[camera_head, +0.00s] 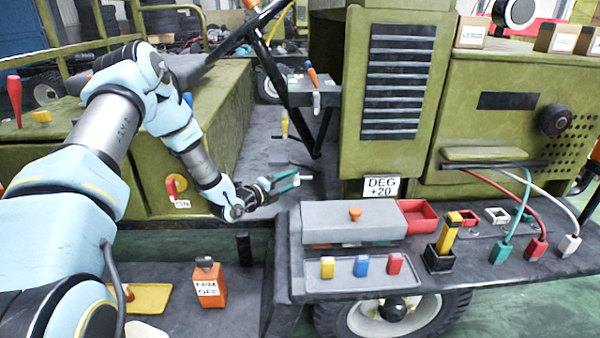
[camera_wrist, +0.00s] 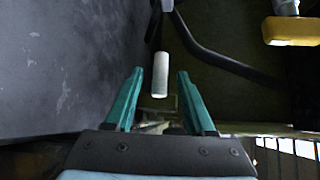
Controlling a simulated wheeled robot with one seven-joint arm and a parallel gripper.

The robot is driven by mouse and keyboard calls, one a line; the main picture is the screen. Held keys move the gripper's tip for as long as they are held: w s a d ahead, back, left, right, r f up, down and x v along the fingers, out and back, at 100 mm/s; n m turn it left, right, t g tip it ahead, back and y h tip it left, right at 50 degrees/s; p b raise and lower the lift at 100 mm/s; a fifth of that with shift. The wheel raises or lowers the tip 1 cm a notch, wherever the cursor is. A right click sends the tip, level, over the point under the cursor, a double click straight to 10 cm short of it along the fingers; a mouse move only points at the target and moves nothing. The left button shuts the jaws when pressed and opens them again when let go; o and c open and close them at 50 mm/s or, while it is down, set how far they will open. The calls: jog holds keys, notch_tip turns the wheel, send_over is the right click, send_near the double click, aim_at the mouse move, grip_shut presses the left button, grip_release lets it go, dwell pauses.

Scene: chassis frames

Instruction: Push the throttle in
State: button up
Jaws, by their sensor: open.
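No part in view is labelled as the throttle, so I cannot tell for sure which one it is. My gripper (camera_head: 297,181) reaches over the dark floor of the vehicle, left of the DEG +20 plate. In the wrist view my gripper (camera_wrist: 158,85) has its two green fingers apart, with nothing held. A pale grey cylinder (camera_wrist: 161,75) stands out in the gap between the fingertips or just beyond them, not visibly touched by either. A small pale piece (camera_head: 306,177) at the fingertips in the head view may be the same part.
Levers with orange (camera_head: 312,77) and yellow (camera_head: 284,123) handles rise behind my gripper, near the dark steering column. A yellow block (camera_wrist: 290,31) shows in the wrist view.

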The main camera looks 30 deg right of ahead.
jog(key=p+x, duration=0.1)
jog(key=x, duration=0.5)
jog(key=shift+d+p, duration=0.25)
jog(key=shift+p, duration=0.05)
grip_shut()
dwell(1.1)
